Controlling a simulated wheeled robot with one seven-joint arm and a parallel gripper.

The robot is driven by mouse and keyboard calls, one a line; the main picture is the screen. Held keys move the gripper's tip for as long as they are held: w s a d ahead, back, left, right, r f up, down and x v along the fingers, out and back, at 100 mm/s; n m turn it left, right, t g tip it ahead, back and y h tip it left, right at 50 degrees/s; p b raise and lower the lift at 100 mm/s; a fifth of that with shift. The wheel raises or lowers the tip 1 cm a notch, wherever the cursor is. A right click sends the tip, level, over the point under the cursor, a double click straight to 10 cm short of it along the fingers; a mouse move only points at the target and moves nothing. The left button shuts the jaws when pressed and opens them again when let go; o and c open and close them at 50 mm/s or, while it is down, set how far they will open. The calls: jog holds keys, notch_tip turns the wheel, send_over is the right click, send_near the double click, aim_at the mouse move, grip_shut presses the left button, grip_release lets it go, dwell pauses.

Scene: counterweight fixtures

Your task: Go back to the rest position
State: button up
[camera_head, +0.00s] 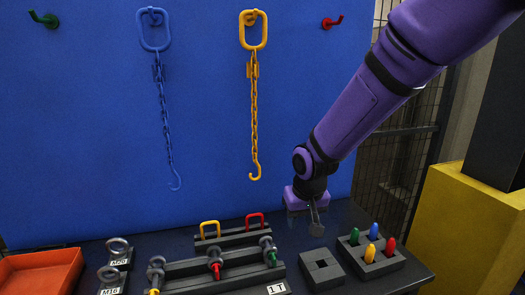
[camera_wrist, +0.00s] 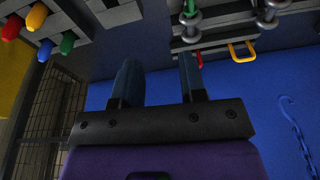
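My gripper (camera_head: 316,226) hangs at the end of my purple arm above the dark table (camera_head: 345,215), near the blue panel. It is behind and above a grey square block with a square hole (camera_head: 334,277). In the wrist view my gripper (camera_wrist: 160,78) shows two dark fingers standing apart with nothing between them. It touches none of the fixtures that I can make out.
A holder with coloured pegs (camera_head: 384,269) stands right of the block. Blue (camera_head: 165,115) and yellow (camera_head: 254,110) chains hang on the blue panel (camera_head: 205,120). A yellow box (camera_head: 470,225) stands right.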

jog(key=s+d+r+m+t, duration=0.1)
jog(key=s+d+r, duration=0.4)
jog(key=d+r, duration=0.2)
jog(key=s+d+r+t, duration=0.1)
jog(key=s+d+r, duration=0.3)
jog(key=d+r, duration=0.3)
jog(key=s+d+r, duration=0.2)
jog(key=s+d, duration=0.1)
jog(key=s, duration=0.4)
jog(key=s+d+r+m, duration=0.1)
jog(key=s+d+r, duration=0.2)
jog(key=s, duration=0.5)
jog(key=shift+d+r+m+t+h, duration=0.3)
jog(key=shift+d+t+h, duration=0.1)
jog(key=shift+c, duration=0.3)
